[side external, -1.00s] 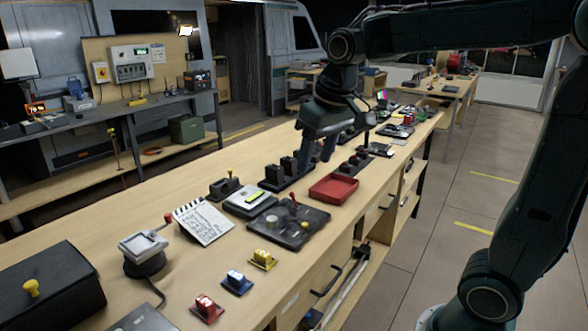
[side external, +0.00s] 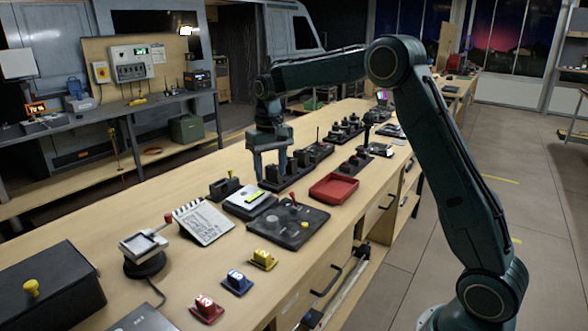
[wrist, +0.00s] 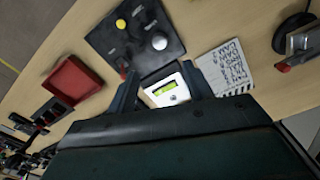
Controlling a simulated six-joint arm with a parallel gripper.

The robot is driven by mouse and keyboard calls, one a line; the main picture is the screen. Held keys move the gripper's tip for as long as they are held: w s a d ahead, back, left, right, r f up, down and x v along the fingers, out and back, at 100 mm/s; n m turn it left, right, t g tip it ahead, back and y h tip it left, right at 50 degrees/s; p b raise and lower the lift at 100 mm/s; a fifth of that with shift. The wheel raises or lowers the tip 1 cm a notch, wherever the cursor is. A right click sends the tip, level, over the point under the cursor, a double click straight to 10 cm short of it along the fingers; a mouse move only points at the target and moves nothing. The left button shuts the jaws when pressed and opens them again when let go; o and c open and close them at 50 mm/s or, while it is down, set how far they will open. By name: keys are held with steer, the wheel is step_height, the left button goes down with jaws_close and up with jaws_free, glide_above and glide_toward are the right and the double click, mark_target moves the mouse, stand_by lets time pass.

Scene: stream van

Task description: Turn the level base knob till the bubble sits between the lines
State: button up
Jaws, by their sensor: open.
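The level base (side external: 249,202) is a small pale-topped block on the bench in the side external view, with a yellow-green bubble vial (side external: 255,195) on top. In the wrist view the level base (wrist: 183,79) shows between my fingers, with its green vial (wrist: 160,90) and a small round feature beside it that may be the knob. The bubble and lines are too small to read. My gripper (side external: 270,174) is open and empty, pointing down above the bench just behind the level base. Its fingers also frame the base in the wrist view (wrist: 163,84).
A dark control panel (side external: 290,232) with knobs and a red tray (side external: 334,187) lie to the right. A clapboard-like card (side external: 205,222) lies to the left. Dark upright blocks (side external: 311,155) stand behind, near my gripper.

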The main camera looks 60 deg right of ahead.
mark_target(272, 218)
steer(key=shift+w+d+f, duration=0.15)
steer(key=shift+w+f, duration=0.05)
steer(key=shift+f, duration=0.1)
steer(key=shift+f, duration=0.15)
step_height(272, 218, down, 14)
steer(key=shift+r, duration=0.25)
stand_by(0.4)
steer(key=c, duration=1)
